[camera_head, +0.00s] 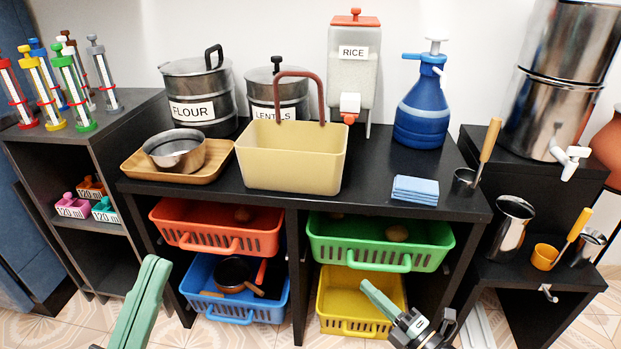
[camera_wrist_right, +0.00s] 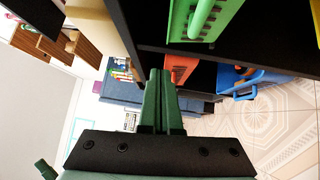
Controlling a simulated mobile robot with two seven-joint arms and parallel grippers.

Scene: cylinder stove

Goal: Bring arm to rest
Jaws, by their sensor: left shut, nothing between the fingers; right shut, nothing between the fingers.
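My left gripper (camera_head: 154,264) is low at the front left in the head view, in front of the black shelf unit and left of the blue basket. Its green fingers are shut, with nothing between them. My right gripper (camera_head: 370,288) overlaps the yellow basket in the head view. In the right wrist view its green fingers (camera_wrist_right: 161,76) are together and empty, pointing past the shelf edge. Neither gripper holds anything. I cannot tell whether the right fingers touch the yellow basket.
The black shelf unit (camera_head: 299,215) holds a red basket (camera_head: 190,240), a blue basket (camera_head: 205,305), a green basket (camera_head: 335,253) and a yellow basket (camera_head: 335,305). A beige carrier (camera_head: 290,170) stands on top. The black stand (camera_head: 530,275) is at right. Tiled floor shows in front.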

